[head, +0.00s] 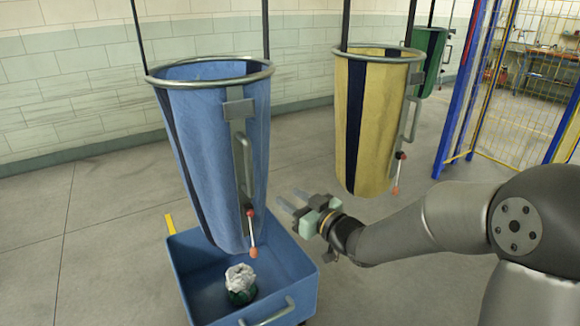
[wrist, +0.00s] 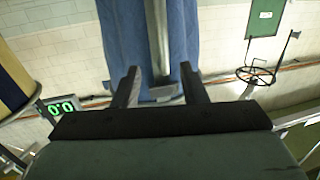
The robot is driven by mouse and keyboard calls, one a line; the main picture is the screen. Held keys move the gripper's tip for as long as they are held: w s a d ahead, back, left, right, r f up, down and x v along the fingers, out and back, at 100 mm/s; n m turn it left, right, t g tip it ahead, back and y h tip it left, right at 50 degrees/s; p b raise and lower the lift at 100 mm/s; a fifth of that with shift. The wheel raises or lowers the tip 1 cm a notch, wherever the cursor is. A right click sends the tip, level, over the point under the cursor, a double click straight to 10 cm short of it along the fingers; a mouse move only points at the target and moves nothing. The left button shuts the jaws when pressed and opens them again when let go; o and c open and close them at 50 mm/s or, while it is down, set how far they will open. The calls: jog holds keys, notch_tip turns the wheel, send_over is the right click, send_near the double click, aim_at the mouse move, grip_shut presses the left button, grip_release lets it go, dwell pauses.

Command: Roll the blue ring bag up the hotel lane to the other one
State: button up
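The blue ring bag (head: 215,140) hangs from a metal ring at the left of the head view. A grey upright handle (head: 243,160) and a red-tipped lever (head: 252,235) are on its right side. My gripper (head: 285,202) is right of the bag's lower part, fingers pointing at it. In the wrist view my gripper (wrist: 158,82) is open, fingers apart and empty. The blue bag (wrist: 120,35) and its grey handle (wrist: 157,40) show ahead, lined up with the gap. I see no contact. A yellow bag with navy stripes (head: 380,120) and a green bag (head: 432,62) hang farther back.
A blue wheeled bin (head: 300,270) with a white and green bundle (head: 240,283) stands below the blue bag. Blue posts and yellow mesh fencing (head: 515,80) stand at right. The wrist view shows a green "00" display (wrist: 60,107). Floor (head: 90,230) at left is clear.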

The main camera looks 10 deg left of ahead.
aim_at(252, 173)
jog(key=p+x, duration=0.2)
jog(key=x, duration=1.5)
jog(key=shift+a, duration=0.3)
jog(key=shift+r, duration=0.1)
grip_shut()
